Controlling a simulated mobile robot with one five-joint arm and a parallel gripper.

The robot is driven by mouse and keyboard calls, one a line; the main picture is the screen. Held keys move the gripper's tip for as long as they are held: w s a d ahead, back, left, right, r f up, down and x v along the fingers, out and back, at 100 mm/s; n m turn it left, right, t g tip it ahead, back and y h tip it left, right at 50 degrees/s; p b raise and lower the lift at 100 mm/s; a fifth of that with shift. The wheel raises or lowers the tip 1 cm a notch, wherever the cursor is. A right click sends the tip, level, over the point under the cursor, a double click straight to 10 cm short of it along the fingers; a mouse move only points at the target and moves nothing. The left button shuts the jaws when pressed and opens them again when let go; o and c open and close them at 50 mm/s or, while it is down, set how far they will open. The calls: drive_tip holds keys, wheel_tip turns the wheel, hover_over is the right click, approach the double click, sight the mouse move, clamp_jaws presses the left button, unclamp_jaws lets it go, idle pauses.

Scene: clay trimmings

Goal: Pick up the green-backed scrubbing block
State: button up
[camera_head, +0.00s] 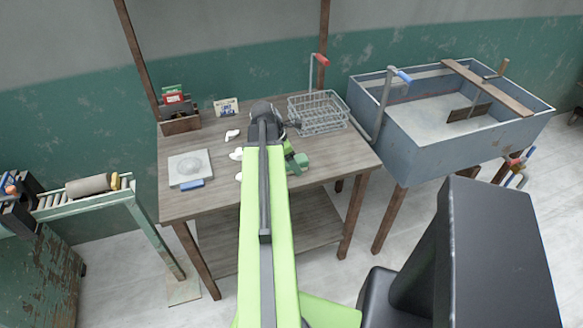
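A small muted-green block (301,162), which looks like the scrubbing block, is on or just above the right part of the wooden table (335,155). My arm reaches over the table from the bottom of the head view. My gripper (291,153) is at its far end, close to the upper left of the block. The fingers are small and partly hidden by my wrist, so I cannot tell whether they are open, shut or touching the block.
Several white lumps (237,154) lie left of my arm. A white board (190,167) with a blue-ended item (191,184) is at the left. A wire basket (318,113) and a wooden box (181,124) stand at the back. A large grey sink (400,135) adjoins the right side.

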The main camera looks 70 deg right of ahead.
drive_tip(key=shift+c, duration=0.4)
clamp_jaws()
